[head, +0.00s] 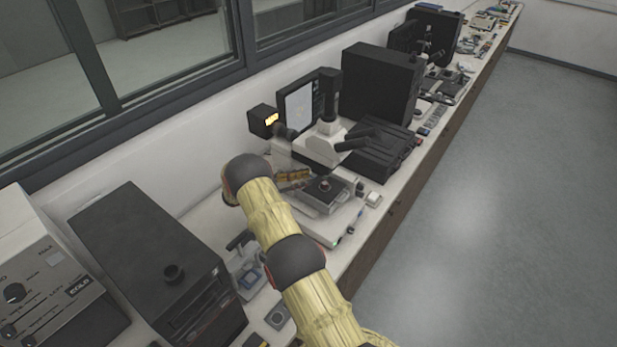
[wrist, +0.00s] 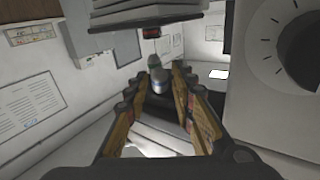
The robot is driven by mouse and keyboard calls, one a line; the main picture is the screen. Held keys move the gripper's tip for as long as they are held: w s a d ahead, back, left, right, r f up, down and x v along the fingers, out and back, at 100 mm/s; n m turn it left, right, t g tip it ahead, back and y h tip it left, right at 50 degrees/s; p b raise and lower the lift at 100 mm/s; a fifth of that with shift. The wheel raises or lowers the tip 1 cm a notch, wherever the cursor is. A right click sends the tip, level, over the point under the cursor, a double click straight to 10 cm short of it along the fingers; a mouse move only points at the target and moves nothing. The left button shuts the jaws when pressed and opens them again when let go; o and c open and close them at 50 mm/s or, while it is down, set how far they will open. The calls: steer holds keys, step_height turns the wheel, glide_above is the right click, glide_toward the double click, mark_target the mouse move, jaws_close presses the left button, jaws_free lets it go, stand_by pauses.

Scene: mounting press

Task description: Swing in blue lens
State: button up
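The microscope (head: 325,148) stands on the bench in the head view, its lenses hidden there by its body and my arm. In the wrist view, the blue-banded lens (wrist: 160,82) is a short silvery barrel, seen in the gap between my finger ends. A green-banded lens (wrist: 154,62) is just above it, and a red-banded lens (wrist: 151,33) is higher up. My gripper (wrist: 162,75) is open, one finger on each side of the blue lens. I cannot tell whether a finger touches it. In the head view my gripper (head: 293,177) is beside the microscope stage (head: 325,191).
A large grey body with a round dial (wrist: 303,52) fills the right of the wrist view, close to my right finger. A black computer case (head: 150,250) and a monitor (head: 300,105) stand on the crowded bench. The floor (head: 480,220) at right is clear.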

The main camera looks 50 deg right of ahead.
steer(key=shift+x, duration=1)
steer(key=shift+c, duration=1.3)
steer(key=c, duration=0.4)
